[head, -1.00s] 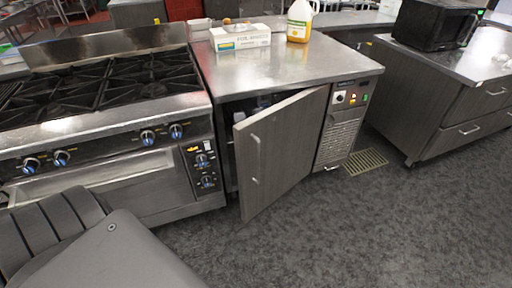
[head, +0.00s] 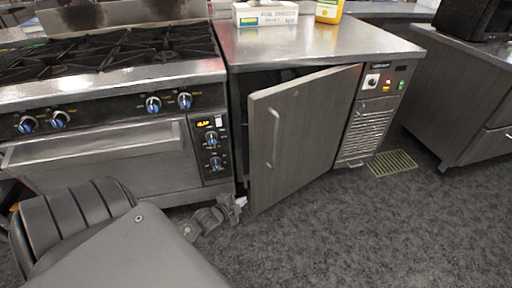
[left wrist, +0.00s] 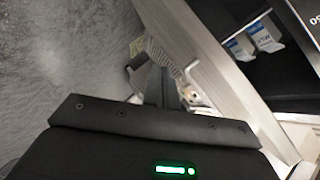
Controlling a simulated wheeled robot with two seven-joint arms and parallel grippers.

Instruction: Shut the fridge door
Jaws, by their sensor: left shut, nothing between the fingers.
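The fridge door (head: 305,135) is a grey wood-look panel with a vertical metal handle (head: 275,138). It stands ajar under the steel counter, hinged at its right side, with a dark gap at its left and top. In the left wrist view the door (left wrist: 205,45) runs diagonally, with the dark fridge interior (left wrist: 285,70) to its right. My left gripper (head: 238,204) is low by the door's free left edge. In the left wrist view my left gripper (left wrist: 162,75) is shut and empty, close to the door; I cannot tell whether it touches. My right gripper is out of view.
A stove (head: 105,110) with blue knobs stands directly left of the fridge. A control panel with a vent (head: 368,128) is right of the door. A box (head: 265,14) and a yellow jug (head: 329,10) stand on the counter. The dark floor (head: 340,230) in front is clear.

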